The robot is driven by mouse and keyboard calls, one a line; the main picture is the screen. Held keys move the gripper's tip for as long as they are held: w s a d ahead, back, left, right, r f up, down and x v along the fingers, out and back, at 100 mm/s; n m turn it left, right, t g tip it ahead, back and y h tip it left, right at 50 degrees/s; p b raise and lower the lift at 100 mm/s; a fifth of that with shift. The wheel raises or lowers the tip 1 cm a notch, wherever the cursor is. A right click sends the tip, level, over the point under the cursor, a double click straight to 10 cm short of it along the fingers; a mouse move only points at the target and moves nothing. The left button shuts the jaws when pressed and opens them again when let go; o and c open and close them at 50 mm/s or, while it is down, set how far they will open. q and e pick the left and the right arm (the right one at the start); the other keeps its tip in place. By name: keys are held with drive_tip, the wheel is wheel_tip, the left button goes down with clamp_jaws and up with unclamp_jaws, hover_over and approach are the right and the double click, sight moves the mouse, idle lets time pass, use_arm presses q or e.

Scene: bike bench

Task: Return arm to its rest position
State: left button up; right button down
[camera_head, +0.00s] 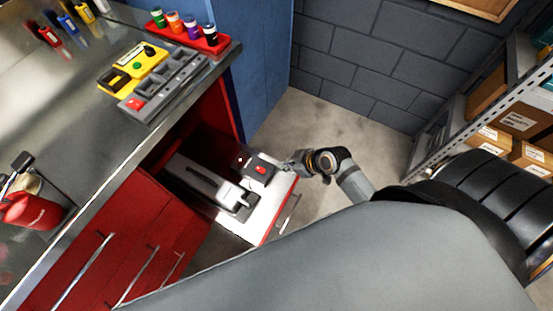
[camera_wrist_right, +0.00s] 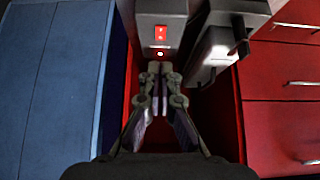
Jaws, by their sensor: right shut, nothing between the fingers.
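My right gripper (camera_head: 295,163) is shut and empty. My right arm (camera_head: 352,182) reaches in from the right side of the head view. My left gripper is not in view.
The box and a long grey device (camera_head: 210,184) sit on a pulled-out white drawer (camera_head: 262,222) in the red cabinet (camera_head: 135,225). The metal bench (camera_head: 75,122) holds a yellow-and-grey tray (camera_head: 150,75). Shelving (camera_head: 500,105) stands right. Concrete floor (camera_head: 335,115) lies between.

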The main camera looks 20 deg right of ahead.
drive_tip(key=shift+s+d+r, duration=0.15)
drive_tip(key=shift+s+r, duration=0.1)
idle(0.4)
drive_tip(key=s+d+f+m+g+h+p, duration=0.1)
drive_tip(key=s+d+f+m+h+p, duration=0.2)
drive_tip(key=f, duration=0.5)
drive_tip(key=s+d+f+m+g+h, duration=0.1)
drive_tip(key=s+d+f+m, duration=0.1)
drive_tip(key=s+d+f, duration=0.4)
drive_tip(key=s+f+m+g+p, duration=0.1)
drive_tip(key=s+f, duration=0.5)
drive_tip(key=s, duration=0.3)
drive_tip(key=s+f+m+g+h+p, duration=0.1)
drive_tip(key=s+f+p, duration=0.1)
drive_tip(key=s+f, duration=0.5)
drive_tip(key=s, duration=0.3)
drive_tip(key=shift+s+g, duration=0.15)
drive_tip(key=shift+g, duration=0.25)
drive_tip(key=shift+f, duration=0.1)
